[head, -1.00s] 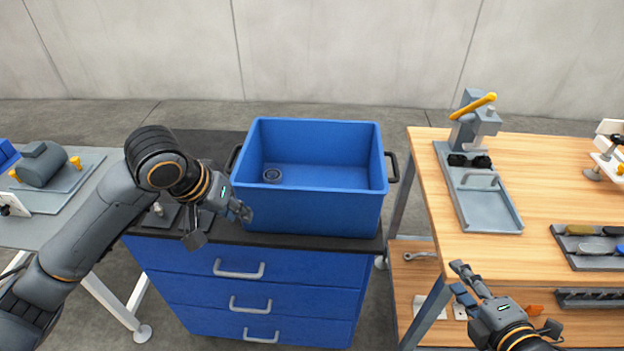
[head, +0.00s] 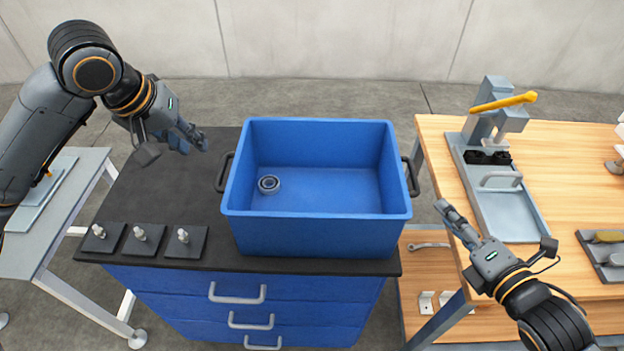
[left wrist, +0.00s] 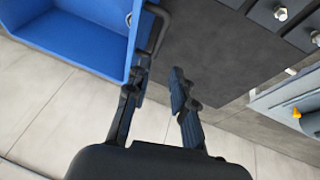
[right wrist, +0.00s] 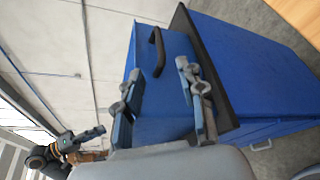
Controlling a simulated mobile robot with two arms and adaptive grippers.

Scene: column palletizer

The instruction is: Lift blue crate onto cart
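The blue crate (head: 318,238) stands upright on the black top of the blue drawer cart (head: 150,205), at its right part. It has a dark handle on each side: the left handle (head: 224,172) and the right handle (head: 410,177). A small grey ring-shaped part (head: 268,184) lies inside it. My left gripper (head: 198,142) is open and empty, above the cart's back left, a little left of the left handle. In the left wrist view the handle (left wrist: 157,30) is just beyond one finger. My right gripper (head: 444,208) is open and empty, right of and in front of the right handle (right wrist: 158,52).
Three dark plates with studs (head: 140,240) line the cart's front left edge. A wooden workbench (head: 570,145) with a grey vise-like fixture (head: 490,130) stands at the right. A grey side table (head: 50,220) stands at the left.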

